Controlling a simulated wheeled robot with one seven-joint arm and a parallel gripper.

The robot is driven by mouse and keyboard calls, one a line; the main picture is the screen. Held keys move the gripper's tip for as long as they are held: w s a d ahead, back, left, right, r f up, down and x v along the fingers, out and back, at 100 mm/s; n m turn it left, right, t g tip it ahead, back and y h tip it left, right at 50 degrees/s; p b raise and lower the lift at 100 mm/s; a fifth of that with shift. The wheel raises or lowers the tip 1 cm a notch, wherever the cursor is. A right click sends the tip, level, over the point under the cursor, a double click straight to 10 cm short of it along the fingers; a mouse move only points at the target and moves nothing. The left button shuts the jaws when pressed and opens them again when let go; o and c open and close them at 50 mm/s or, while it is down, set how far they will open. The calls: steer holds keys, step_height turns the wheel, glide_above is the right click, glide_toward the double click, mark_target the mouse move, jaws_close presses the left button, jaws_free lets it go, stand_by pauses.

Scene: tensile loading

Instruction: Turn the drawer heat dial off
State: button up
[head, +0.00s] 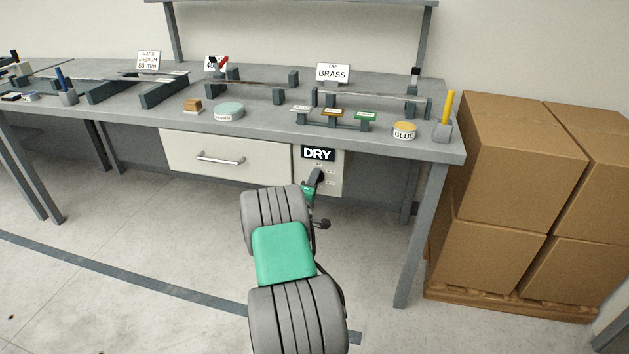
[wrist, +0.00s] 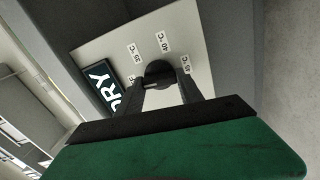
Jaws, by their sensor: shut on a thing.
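The dark round heat dial (wrist: 158,71) sits on the pale control panel (head: 337,182) below the bench top, to the right of the white drawer (head: 225,155). A "DRY" sign (head: 318,154) is at the panel's top. My gripper (head: 317,177) reaches the panel and hides most of the dial in the head view. In the wrist view my gripper (wrist: 165,88) has one finger on each side of the dial and is shut on it. Small temperature labels (wrist: 162,42) surround the dial. I cannot tell exactly where its pointer stands.
The grey bench (head: 455,150) overhangs the panel, with a glue pot (head: 404,131) and a yellow stick in a holder (head: 442,131) near its right edge. Stacked cardboard boxes (head: 515,170) stand on the right. The floor in front is clear.

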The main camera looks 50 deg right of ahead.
steer(key=shift+w+n, duration=0.15)
steer(key=shift+n, duration=0.65)
steer(key=o, duration=1.2)
steer(key=shift+a, duration=0.15)
steer(key=shift+o, duration=0.9)
steer(key=v, duration=0.7)
steer(key=shift+s+a, duration=0.25)
steer(key=shift+s, duration=0.05)
steer(key=shift+r+p, duration=0.1)
steer(key=shift+p, duration=0.2)
